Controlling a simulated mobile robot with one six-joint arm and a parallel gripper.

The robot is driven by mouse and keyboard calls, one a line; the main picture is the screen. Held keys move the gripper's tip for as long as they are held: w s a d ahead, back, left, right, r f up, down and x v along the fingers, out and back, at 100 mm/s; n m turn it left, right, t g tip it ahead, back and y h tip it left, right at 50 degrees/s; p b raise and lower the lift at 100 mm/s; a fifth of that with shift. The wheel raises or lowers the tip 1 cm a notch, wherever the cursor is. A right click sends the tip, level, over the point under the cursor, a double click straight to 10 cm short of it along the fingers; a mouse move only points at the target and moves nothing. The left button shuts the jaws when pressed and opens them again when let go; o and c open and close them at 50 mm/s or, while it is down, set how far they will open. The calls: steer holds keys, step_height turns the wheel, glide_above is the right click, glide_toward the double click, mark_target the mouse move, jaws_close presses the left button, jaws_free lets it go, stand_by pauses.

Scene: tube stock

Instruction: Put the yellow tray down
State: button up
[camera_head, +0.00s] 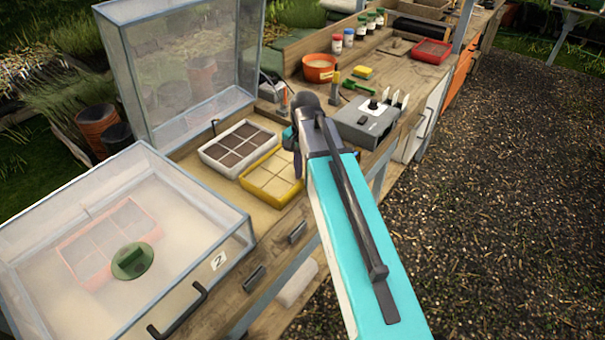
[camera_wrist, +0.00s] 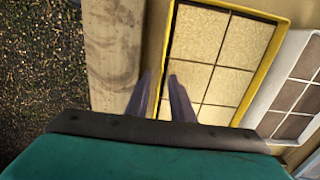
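The yellow tray (camera_head: 270,178) has a light sandy fill split into several square cells. It appears level and low over the bench; I cannot tell whether its underside touches. My gripper (camera_wrist: 160,76) has one finger on each side of the tray's near wall in the wrist view. The fingers look closed on this wall, where the yellow tray (camera_wrist: 212,60) fills the upper middle of the picture. In the head view my arm hides the tray's right end and the fingertips.
A white tray (camera_head: 207,157) with dark cells lies just left of the yellow one. A clear case (camera_head: 225,240) stands at the lower left, with a reddish tray inside. A grey device (camera_head: 358,129) stands beyond my gripper. The bench's front edge is close.

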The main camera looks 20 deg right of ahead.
steer(key=shift+r, duration=0.2)
step_height(320, 180, up, 12)
steer(key=b, duration=0.1)
stand_by(1.0)
steer(key=shift+s+f, duration=0.1)
steer(key=shift+f, duration=0.05)
stand_by(0.6)
